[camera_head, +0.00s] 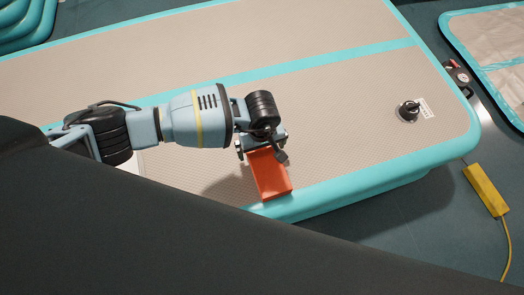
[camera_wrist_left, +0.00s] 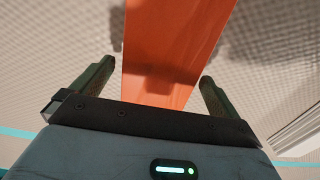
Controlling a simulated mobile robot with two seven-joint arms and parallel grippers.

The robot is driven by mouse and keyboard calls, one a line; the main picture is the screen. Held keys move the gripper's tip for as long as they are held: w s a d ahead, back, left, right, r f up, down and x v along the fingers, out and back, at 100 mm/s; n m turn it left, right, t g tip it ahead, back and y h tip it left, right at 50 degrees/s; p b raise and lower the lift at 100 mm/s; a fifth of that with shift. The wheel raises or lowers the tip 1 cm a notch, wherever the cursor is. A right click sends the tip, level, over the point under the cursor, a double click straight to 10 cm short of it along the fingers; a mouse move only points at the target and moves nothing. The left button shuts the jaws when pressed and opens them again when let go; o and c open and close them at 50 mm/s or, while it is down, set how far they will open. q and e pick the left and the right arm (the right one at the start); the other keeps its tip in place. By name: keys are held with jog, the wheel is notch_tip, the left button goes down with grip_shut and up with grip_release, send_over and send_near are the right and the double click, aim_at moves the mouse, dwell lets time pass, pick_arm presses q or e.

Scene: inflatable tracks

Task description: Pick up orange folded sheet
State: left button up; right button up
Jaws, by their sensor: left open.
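The orange folded sheet (camera_head: 270,175) lies on the beige top of the inflatable track (camera_head: 345,95), close to its turquoise front edge. My left gripper (camera_head: 262,148) is over the far end of the sheet in the head view. In the left wrist view, the orange sheet (camera_wrist_left: 172,50) runs between the two green fingers of the left gripper (camera_wrist_left: 155,85). The fingers are apart, with a gap on each side of the sheet, and do not touch it. My right gripper is not in view.
A black valve (camera_head: 408,110) with a white label sits at the track's right end. A yellow block with a cord (camera_head: 486,190) lies on the dark floor at right. Another inflatable track (camera_head: 495,50) is at the upper right. The track top right of the sheet is clear.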

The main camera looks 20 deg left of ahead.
pick_arm(q)
jog(key=shift+f, duration=0.7)
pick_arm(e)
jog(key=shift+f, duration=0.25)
pick_arm(q)
jog(key=shift+c, duration=0.3)
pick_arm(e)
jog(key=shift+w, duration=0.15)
pick_arm(q)
jog(key=c, duration=1.4)
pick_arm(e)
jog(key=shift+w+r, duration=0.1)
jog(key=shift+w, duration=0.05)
pick_arm(q)
jog(key=shift+r, duration=0.15)
